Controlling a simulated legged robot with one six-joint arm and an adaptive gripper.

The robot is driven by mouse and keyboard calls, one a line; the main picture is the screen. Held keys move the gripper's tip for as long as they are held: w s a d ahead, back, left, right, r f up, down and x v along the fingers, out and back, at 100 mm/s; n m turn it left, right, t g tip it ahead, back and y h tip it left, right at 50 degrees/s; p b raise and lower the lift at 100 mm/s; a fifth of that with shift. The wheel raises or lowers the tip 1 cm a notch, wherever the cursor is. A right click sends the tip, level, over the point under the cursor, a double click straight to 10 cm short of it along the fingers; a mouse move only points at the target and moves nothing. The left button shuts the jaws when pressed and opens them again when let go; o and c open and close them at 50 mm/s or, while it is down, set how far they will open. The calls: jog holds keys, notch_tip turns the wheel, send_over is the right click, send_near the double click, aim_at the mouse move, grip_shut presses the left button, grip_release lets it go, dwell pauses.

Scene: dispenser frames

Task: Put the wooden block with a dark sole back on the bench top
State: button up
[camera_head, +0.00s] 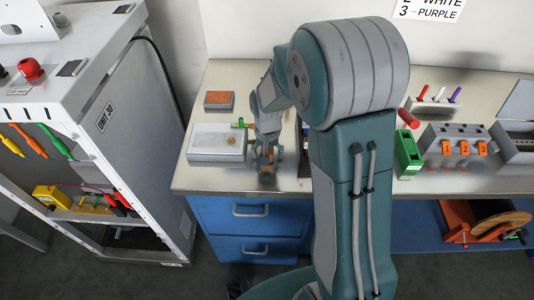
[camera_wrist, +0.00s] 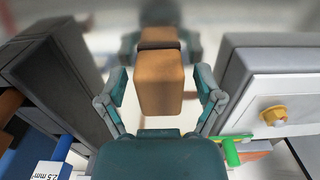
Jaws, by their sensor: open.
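The wooden block (camera_wrist: 161,84) is tan, with a dark sole (camera_wrist: 158,45) at its far end, facing the bench top. It stands upright, and the shiny bench top (camera_head: 225,78) mirrors it right against the sole, so it appears to rest there. My gripper (camera_wrist: 161,88) is open, one finger on each side of the block, with a visible gap on both sides. In the head view my gripper (camera_head: 267,158) is low over the bench's front left part, and its fingers partly hide the block.
A grey-white box (camera_head: 217,146) with a brass knob stands close left of my gripper in the head view; a green-handled tool (camera_head: 238,125) is beside it. A dark grey holder (camera_wrist: 55,75) flanks the other side. An orange-topped block (camera_head: 219,99) lies farther back. The front edge is close.

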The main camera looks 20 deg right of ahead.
notch_tip(320, 180, up, 12)
jog(key=s+r+n+t, duration=0.1)
jog(key=s+r, duration=0.4)
jog(key=s, duration=0.5)
jog(key=s+r+n+t, duration=0.2)
jog(key=s+r+t, duration=0.2)
jog(key=s, duration=0.6)
jog(key=shift+s+r+n+t, duration=0.3)
jog(key=shift+r, duration=0.35)
dwell(0.9)
